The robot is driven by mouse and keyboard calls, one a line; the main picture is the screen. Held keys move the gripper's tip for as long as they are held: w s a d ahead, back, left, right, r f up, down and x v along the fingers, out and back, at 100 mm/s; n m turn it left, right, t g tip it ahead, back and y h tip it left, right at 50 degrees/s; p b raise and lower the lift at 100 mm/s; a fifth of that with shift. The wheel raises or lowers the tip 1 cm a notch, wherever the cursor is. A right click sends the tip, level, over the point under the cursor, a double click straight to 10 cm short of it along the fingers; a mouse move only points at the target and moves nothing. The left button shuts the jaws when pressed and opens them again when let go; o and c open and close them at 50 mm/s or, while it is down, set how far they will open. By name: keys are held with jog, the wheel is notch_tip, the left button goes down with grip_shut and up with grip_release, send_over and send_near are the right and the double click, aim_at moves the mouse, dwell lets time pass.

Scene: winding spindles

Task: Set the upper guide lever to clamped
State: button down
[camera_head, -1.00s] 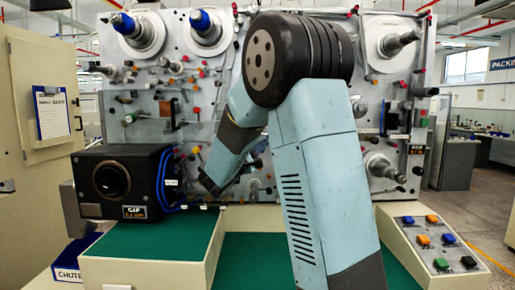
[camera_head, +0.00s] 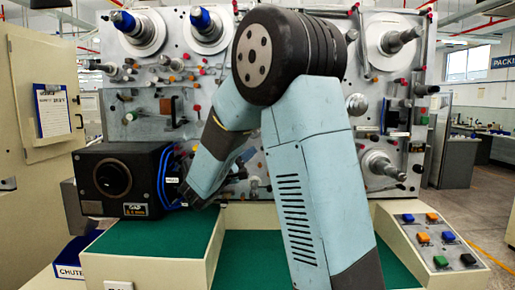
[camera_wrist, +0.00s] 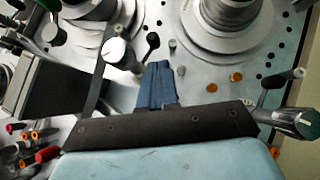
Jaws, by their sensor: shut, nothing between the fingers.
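My gripper (camera_wrist: 160,68) shows in the wrist view as two blue fingers pressed together, shut and empty. They point at the grey machine panel (camera_wrist: 200,72). Just beyond them is a small lever with a black knob (camera_wrist: 153,42), and left of it a white-capped post (camera_wrist: 118,51). Another lever, with a pale tip (camera_wrist: 298,73), stands to the right, apart from the fingers. I cannot tell which of these is the upper guide lever, or its setting. In the head view my arm hides part of the panel, and the fingers cannot be made out there.
A black box (camera_head: 118,178) with blue cables stands close to the left of my wrist. Spindles, such as one with a blue cap (camera_head: 202,18), jut from the panel. A button console (camera_head: 440,240) is at right. The green surface (camera_head: 250,262) in front looks clear.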

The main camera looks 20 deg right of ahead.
jog(key=v, duration=0.7)
jog(key=shift+f, duration=0.1)
jog(key=s+d+f+m+g+y, duration=0.2)
jog(key=s+d+m+g+y, duration=0.15)
jog(key=s+d, duration=0.4)
jog(key=s+d+f+m+g+y, duration=0.25)
jog(key=s+d+g+y, duration=0.2)
jog(key=s, duration=0.65)
jog(key=s+a+f+m+t+y, duration=0.1)
jog(key=s+a+m+t+y, duration=0.2)
jog(key=s+a+y, duration=0.8)
jog(key=shift+a+f+m+t+y, duration=0.2)
jog(key=shift+m+t+y, duration=0.1)
jog(key=shift+t+y, duration=0.15)
